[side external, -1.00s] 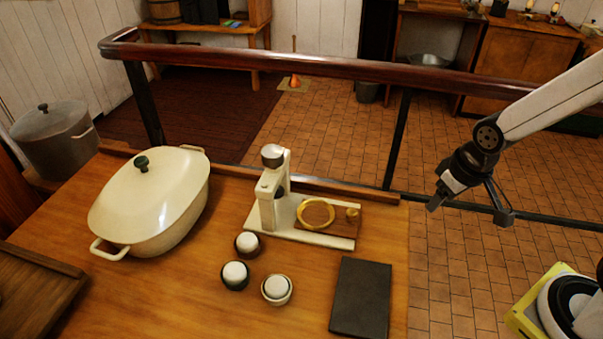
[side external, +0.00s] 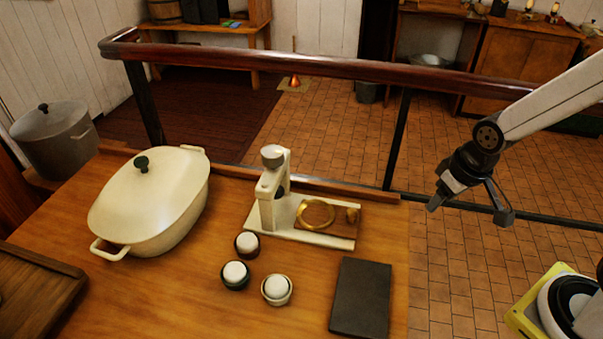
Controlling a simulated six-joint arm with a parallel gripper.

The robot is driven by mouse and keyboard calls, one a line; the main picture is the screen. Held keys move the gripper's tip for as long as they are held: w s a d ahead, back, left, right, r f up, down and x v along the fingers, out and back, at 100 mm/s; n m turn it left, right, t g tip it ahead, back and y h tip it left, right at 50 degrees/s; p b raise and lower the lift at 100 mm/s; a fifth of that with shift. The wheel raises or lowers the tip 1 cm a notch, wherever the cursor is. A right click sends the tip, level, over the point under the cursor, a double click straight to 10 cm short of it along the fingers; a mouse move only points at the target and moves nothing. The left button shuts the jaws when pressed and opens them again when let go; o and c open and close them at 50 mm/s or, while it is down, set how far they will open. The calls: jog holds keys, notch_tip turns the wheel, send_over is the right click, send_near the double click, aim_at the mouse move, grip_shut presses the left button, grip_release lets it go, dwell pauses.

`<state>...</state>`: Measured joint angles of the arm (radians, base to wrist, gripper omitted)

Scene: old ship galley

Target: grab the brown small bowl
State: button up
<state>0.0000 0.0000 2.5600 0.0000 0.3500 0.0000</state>
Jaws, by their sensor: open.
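The brown small bowl (side external: 246,254) stands upright on the wooden table, with a white rounded thing in it that hides its inside. It is the rearmost of three small bowls. A dark green bowl (side external: 235,285) is just in front of it and a cream bowl (side external: 277,300) is to the front right; each also holds a white rounded thing. My gripper (side external: 469,211) is open and empty, in the air past the table's right edge, far to the right of the bowls and apart from everything.
A cream stand (side external: 268,212) with a brass ring is just behind the bowls. A dark flat slab (side external: 361,298) lies to their right. A large lidded cream pot (side external: 155,205) stands at left. A wooden rail (side external: 320,63) runs behind the table (side external: 170,300).

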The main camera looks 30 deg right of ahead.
jog(key=shift+o, duration=0.9)
jog(key=w+a+f+m+t+y, duration=0.1)
jog(key=w+a+f+m+y, duration=0.2)
jog(key=a+m, duration=0.4)
jog(key=w+a+f+m+t+y, duration=0.1)
jog(key=w+a+f+m+y, duration=0.2)
jog(key=w+a+m, duration=0.3)
jog(key=w+a+f+m+t+y, duration=0.2)
jog(key=w+a+m+y, duration=0.3)
jog(key=a+m, duration=0.5)
jog(key=shift+a+f, duration=0.2)
jog(key=shift+a, duration=0.4)
jog(key=shift+a+f, duration=0.2)
jog(key=shift+a, duration=0.4)
jog(key=shift+w+f+m+t, duration=0.4)
jog(key=shift+w+m+t, duration=0.35)
jog(key=shift+m, duration=0.35)
jog(key=shift+a, duration=0.1)
